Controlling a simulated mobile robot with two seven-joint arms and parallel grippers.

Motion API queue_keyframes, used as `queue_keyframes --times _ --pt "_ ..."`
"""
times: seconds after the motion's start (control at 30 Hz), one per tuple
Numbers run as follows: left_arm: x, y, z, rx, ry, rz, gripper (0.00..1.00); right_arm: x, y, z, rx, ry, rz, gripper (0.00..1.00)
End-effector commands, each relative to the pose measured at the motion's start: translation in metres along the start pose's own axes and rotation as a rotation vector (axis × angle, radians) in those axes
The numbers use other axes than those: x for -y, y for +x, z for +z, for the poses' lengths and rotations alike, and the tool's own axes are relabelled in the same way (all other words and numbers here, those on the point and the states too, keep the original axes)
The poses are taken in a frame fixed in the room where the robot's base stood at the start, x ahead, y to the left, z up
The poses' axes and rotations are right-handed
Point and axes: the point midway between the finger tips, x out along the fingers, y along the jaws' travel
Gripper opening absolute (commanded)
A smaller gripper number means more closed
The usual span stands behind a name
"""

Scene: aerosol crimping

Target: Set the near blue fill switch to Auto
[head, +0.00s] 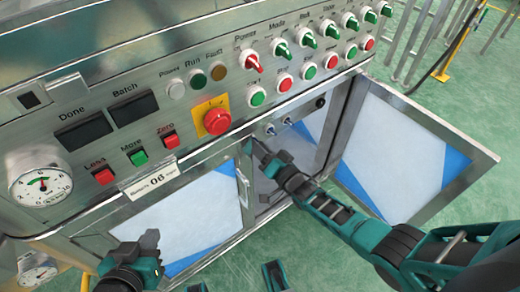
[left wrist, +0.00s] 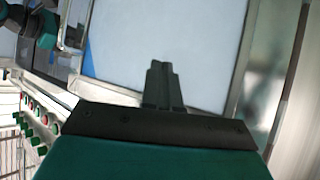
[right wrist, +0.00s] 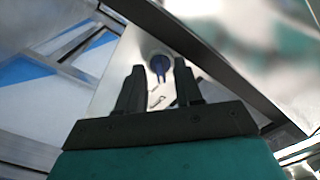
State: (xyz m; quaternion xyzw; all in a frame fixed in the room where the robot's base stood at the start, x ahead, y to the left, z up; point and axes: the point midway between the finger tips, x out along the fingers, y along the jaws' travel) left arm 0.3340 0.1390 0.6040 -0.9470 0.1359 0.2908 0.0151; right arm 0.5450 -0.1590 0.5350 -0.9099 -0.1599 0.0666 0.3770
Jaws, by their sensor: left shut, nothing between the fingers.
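A blue switch (right wrist: 160,66) with a dark lever shows in the right wrist view, mounted on a pale metal plate. It lies beyond and between the fingertips of my right gripper (right wrist: 160,72), apart from both fingers; that gripper is open and empty. In the head view my right gripper (head: 262,150) is under the panel's lower edge, at the open cabinet bay. Two small bluish toggles (head: 270,129) (head: 288,121) sit just above it. I cannot tell the switch's setting; its labels are not readable. My left gripper (head: 149,239) is shut and empty, low in front of the cabinet; its closed fingers show in the left wrist view (left wrist: 162,85).
The steel control panel (head: 190,110) carries red and green knobs, buttons, a red emergency stop (head: 217,121) and a gauge (head: 40,184). An open cabinet door (head: 405,150) stands right of my right arm.

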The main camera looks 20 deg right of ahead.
Motion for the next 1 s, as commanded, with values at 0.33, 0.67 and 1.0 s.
queue_keyframes --times 0.33,0.67,1.0 --pt "-0.0003 -0.0004 -0.0016 -0.004 0.001 0.001 0.00 0.0002 -0.0001 -0.0002 0.000 0.000 0.000 0.21" --pt "0.0003 -0.0004 -0.0012 -0.004 0.004 0.000 0.00 0.0001 -0.0003 -0.0003 0.000 -0.001 0.000 0.00" --pt "0.0009 0.0004 0.0011 0.000 0.005 -0.001 0.00 -0.0001 -0.0004 -0.0001 0.000 -0.020 0.000 0.00"
